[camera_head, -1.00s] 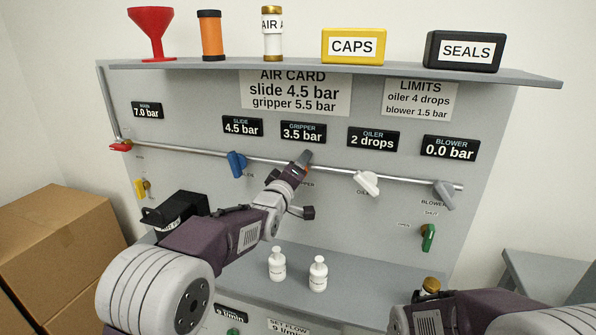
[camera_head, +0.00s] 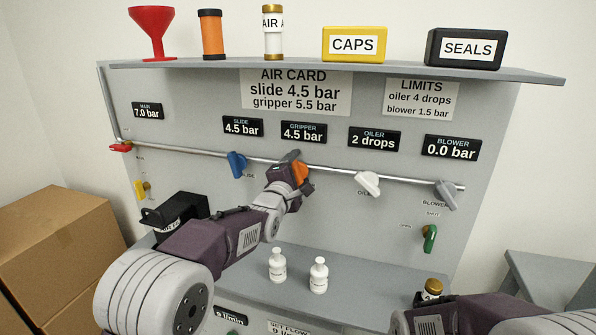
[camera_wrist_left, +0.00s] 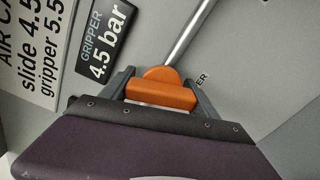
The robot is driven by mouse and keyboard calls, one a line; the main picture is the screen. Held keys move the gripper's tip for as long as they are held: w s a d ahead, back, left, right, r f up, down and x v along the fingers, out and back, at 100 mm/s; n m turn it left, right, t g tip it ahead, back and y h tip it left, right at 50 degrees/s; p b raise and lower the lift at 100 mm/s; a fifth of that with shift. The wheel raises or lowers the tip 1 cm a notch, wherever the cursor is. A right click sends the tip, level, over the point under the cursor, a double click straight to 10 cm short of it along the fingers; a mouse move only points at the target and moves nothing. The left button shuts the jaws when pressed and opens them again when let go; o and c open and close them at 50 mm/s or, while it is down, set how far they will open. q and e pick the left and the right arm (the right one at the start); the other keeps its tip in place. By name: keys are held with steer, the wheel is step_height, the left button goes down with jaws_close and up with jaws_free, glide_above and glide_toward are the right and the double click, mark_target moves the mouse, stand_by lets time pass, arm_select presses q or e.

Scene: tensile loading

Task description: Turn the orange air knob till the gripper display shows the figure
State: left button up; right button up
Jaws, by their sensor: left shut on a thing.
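The orange air knob (camera_head: 300,172) sits on the pipe under the gripper display. My left gripper (camera_head: 296,170) is shut on it; in the left wrist view the orange knob (camera_wrist_left: 162,90) lies between both fingers. The gripper display (camera_head: 304,132) reads 4.5 bar, and the left wrist view shows the same display (camera_wrist_left: 103,45). The air card (camera_head: 295,92) reads slide 4.5 bar and gripper 5.5 bar. My right arm shows at the lower right, but its gripper's fingers are not in view.
Along the same pipe (camera_head: 330,170) are a blue knob (camera_head: 237,164), a white knob (camera_head: 368,183) and a grey knob (camera_head: 446,195). The slide display (camera_head: 243,126) reads 4.5 bar. Two white bottles (camera_head: 278,265) stand on the ledge below.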

arm_select(q)
steer(key=shift+n, duration=0.7)
steer(key=o, duration=1.4)
steer(key=shift+f, duration=0.1)
steer(key=shift+c, duration=0.2)
steer(key=shift+s, duration=0.1)
steer(key=v, duration=0.9)
